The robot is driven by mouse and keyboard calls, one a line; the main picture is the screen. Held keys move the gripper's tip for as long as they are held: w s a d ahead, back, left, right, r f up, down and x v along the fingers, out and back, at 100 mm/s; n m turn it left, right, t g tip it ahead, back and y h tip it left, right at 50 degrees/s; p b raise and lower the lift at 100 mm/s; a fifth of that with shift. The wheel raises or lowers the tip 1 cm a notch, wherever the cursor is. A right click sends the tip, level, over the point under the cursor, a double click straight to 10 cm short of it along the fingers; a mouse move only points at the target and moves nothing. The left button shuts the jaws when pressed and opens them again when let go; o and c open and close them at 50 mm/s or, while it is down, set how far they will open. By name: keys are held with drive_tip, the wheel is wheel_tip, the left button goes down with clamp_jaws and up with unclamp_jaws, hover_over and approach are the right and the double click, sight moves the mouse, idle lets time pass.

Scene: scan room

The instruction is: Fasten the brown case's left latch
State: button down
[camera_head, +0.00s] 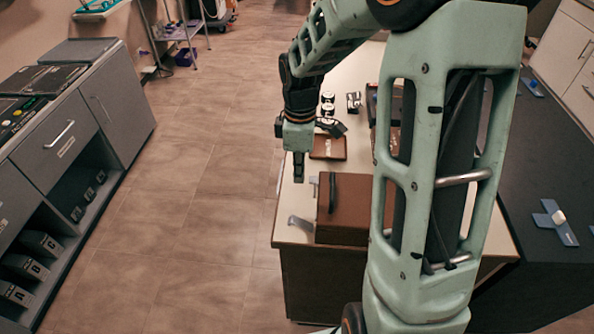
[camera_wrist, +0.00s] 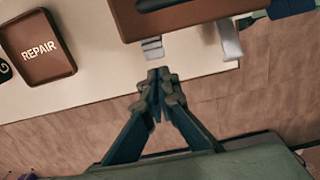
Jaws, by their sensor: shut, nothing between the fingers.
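The brown case (camera_head: 350,208) lies on the pale counter, its dark handle (camera_head: 332,192) on the left side. In the wrist view the case (camera_wrist: 205,18) fills the top. Two grey metal latches show on its lower edge there. The left latch (camera_wrist: 152,48) is short and sits close to the edge; I cannot tell if it is fastened. The right latch (camera_wrist: 231,40) sticks out farther from the case; it also shows in the head view (camera_head: 299,223). My gripper (camera_head: 298,178) is shut and empty. Its fingertips (camera_wrist: 159,74) appear just below the left latch in the wrist view, apart from it.
A brown tray marked REPAIR (camera_wrist: 37,47) lies beyond the case on the counter (camera_head: 283,238). Small dark-and-white items (camera_head: 327,104) stand farther back. Open floor (camera_head: 190,210) lies left of the counter. A grey cabinet (camera_head: 65,135) stands at far left.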

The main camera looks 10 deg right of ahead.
drive_tip(key=shift+r, duration=0.1)
drive_tip(key=shift+r+p, duration=0.75)
